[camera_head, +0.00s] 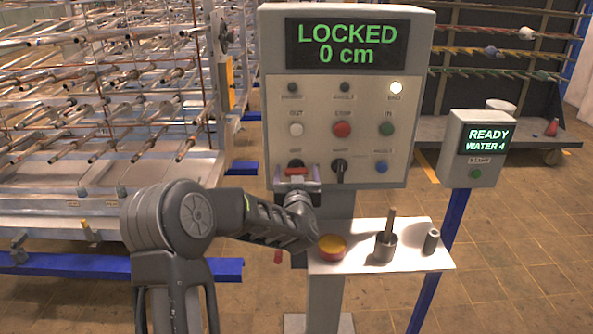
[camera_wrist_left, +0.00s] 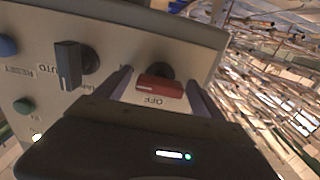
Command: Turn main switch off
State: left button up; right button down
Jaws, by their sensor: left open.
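The main switch is a red rotary handle (camera_head: 295,164) at the lower left of the grey control panel (camera_head: 350,99). In the left wrist view the red handle (camera_wrist_left: 160,88) lies roughly level across its dark round base, with a pale mark near one end. An upside-down label reading OFF is beside it. My left gripper (camera_head: 297,178) is open in front of the switch. In the wrist view its two fingers stand on either side of the handle, with gaps visible. My right gripper is not in view.
A black rotary knob (camera_head: 340,168) sits right of the switch, then a blue button (camera_head: 381,167). The panel display (camera_head: 347,45) reads LOCKED 0 cm. A rack of rods (camera_head: 110,90) stands left.

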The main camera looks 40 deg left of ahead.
pick_arm(q)
jog(key=c, duration=1.4)
